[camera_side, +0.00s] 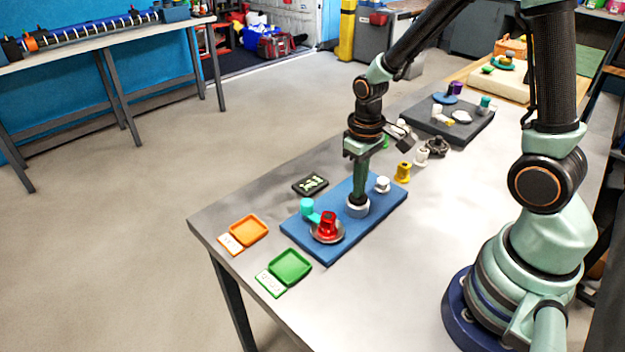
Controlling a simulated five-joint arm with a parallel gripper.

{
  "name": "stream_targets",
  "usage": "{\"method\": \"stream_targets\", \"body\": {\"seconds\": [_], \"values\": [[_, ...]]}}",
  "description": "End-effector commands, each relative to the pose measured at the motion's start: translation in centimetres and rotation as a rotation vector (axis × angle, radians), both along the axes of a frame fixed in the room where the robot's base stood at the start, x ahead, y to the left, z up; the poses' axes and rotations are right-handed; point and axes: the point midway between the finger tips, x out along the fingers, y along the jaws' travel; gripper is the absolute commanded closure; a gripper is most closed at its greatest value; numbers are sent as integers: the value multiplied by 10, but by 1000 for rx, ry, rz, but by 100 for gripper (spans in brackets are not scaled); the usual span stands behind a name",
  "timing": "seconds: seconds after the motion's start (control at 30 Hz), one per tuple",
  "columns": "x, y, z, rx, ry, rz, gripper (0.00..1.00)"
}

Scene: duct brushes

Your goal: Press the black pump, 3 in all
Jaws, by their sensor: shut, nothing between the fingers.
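My gripper (358,194) points straight down over the blue board (284,226), with its fingers shut and nothing between them. Its tip is at a small dark piece in a round pale grey collar (357,210), which looks like the black pump. The tip covers most of the dark piece, so I cannot tell whether it is pressed down or whether they touch. On the same board are a red pump-like piece (327,224) on a grey dish, a turquoise knob (307,206) to its left, and a white knob (382,185) to the right of my gripper.
A black plate with pale markings (310,185) lies behind the board. An orange tray (249,229) and a green tray (291,265) lie to the left. Yellow (403,172), white and black loose pieces stand right of the board, before a dark board (474,133). The front table surface is clear.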

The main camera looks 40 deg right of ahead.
Motion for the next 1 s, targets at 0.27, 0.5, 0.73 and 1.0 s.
{"method": "stream_targets", "body": {"seconds": [0.27, 0.5, 0.73, 1.0], "values": [[0, 0, 3, 0, 0, 0, 100], [0, 0, 17, 0, -1, 0, 100], [0, 0, 21, 0, 1, 0, 100], [0, 0, 21, 0, 1, 0, 100]]}}
